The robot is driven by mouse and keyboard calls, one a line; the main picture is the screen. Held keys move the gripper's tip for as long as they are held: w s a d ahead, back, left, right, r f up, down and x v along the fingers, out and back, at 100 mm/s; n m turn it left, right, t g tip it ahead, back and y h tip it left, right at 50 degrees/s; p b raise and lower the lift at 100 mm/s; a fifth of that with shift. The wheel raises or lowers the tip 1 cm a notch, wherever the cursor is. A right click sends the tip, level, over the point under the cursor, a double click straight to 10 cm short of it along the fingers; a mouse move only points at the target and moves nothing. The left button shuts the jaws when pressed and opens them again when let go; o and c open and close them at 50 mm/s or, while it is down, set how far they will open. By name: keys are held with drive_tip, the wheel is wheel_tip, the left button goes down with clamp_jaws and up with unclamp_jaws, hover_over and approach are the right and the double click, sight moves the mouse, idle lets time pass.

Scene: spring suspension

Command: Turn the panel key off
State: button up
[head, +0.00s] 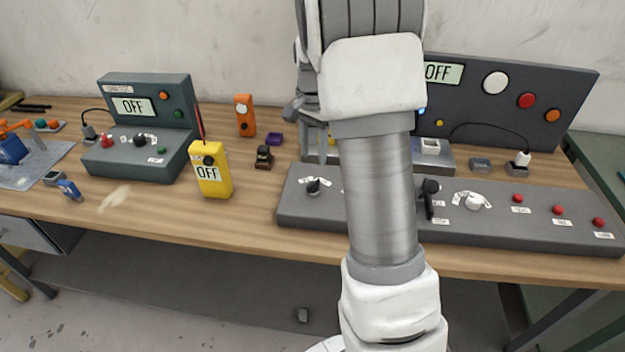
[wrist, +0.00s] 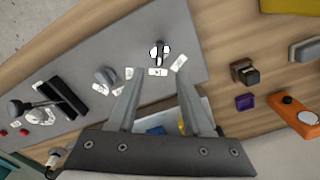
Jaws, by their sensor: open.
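The long grey control panel (head: 480,222) lies along the table's front right. A small dark key-like switch (head: 313,187) with white labels around it sits at the panel's left end. In the wrist view this switch (wrist: 158,50) shows just beyond the fingertips, roughly centred between them. My gripper (wrist: 161,74) is open with nothing between its fingers. The labels are too small to read. In the head view my arm hides most of the gripper and part of the panel.
A grey knob (wrist: 106,78) and a black lever (head: 430,195) stand farther along the panel. The upright board (head: 570,85) behind reads OFF. A yellow meter (head: 210,170), orange device (head: 245,115) and grey instrument (head: 150,165) stand left. Bare wood separates the meter and panel.

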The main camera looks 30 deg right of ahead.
sight(313, 182)
wheel_tip(313, 182, down, 9)
drive_tip(key=shift+f, duration=0.15)
clamp_jaws()
idle(0.4)
